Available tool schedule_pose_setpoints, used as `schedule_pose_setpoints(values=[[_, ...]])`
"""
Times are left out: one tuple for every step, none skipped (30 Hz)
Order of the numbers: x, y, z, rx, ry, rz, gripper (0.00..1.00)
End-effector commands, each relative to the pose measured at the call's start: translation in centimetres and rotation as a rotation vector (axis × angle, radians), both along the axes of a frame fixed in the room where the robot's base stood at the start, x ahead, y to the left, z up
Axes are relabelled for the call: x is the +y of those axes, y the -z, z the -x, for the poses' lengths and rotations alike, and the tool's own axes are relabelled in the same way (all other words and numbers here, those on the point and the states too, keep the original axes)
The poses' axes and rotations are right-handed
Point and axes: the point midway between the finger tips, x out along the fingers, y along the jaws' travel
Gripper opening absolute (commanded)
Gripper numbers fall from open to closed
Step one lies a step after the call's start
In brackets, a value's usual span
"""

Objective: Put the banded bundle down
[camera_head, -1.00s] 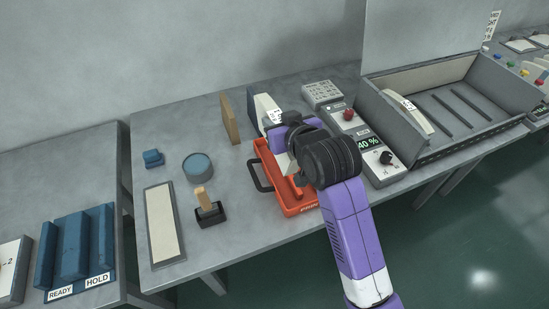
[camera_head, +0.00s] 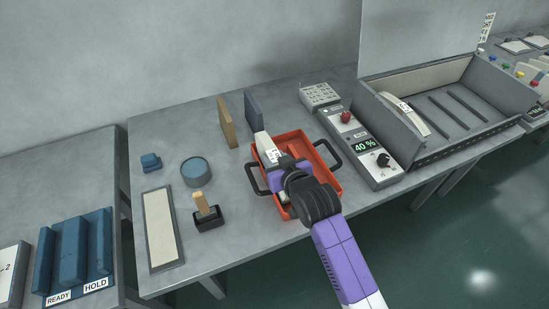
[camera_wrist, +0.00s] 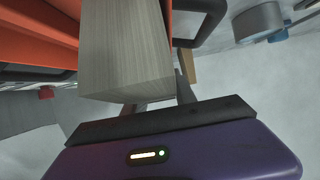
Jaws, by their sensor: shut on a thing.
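The banded bundle (camera_head: 265,146) is a pale stack with a white printed label, seen in the head view over the orange tray. My gripper (camera_head: 284,166) is shut on it, with my wrist on its near side. In the wrist view the bundle (camera_wrist: 128,50) shows as a striped, pale block end close to the camera. The orange tray (camera_head: 330,183) has dark handles at both sides. I cannot tell whether the bundle touches the tray floor; my arm hides part of the tray.
A control box (camera_head: 362,147) reading 40 % stands right of the tray, beside a grey open bin (camera_head: 440,100). Upright brown (camera_head: 227,122) and blue-grey (camera_head: 253,110) boards stand behind. A stamp (camera_head: 207,212), round tin (camera_head: 195,171) and pale pad (camera_head: 161,228) lie left.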

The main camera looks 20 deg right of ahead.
Motion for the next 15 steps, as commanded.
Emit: schedule_pose_setpoints(values=[[0.00,-0.26,-0.09,-0.006,0.000,0.000,0.00],[0.00,-0.27,-0.09,-0.006,0.000,0.000,0.00],[0.00,-0.27,-0.09,-0.005,0.000,0.000,0.00],[0.00,-0.27,-0.09,-0.005,0.000,0.000,0.00],[0.00,-0.27,-0.09,-0.005,0.000,0.000,0.00],[0.00,-0.22,-0.09,-0.005,0.000,0.000,0.00],[0.00,-0.16,-0.09,-0.005,0.000,0.000,0.00],[0.00,-0.06,-0.08,-0.005,0.000,0.000,0.00],[0.00,0.07,-0.09,-0.005,0.000,0.000,0.00],[0.00,0.16,-0.08,-0.005,0.000,0.000,0.00],[0.00,0.27,0.00,0.000,0.000,0.000,0.39],[0.00,0.25,0.00,0.000,0.000,0.000,0.46],[0.00,0.25,0.00,0.000,0.000,0.000,0.52],[0.00,0.25,0.00,0.000,0.000,0.000,0.54],[0.00,0.25,0.00,0.000,0.000,0.000,0.54]])
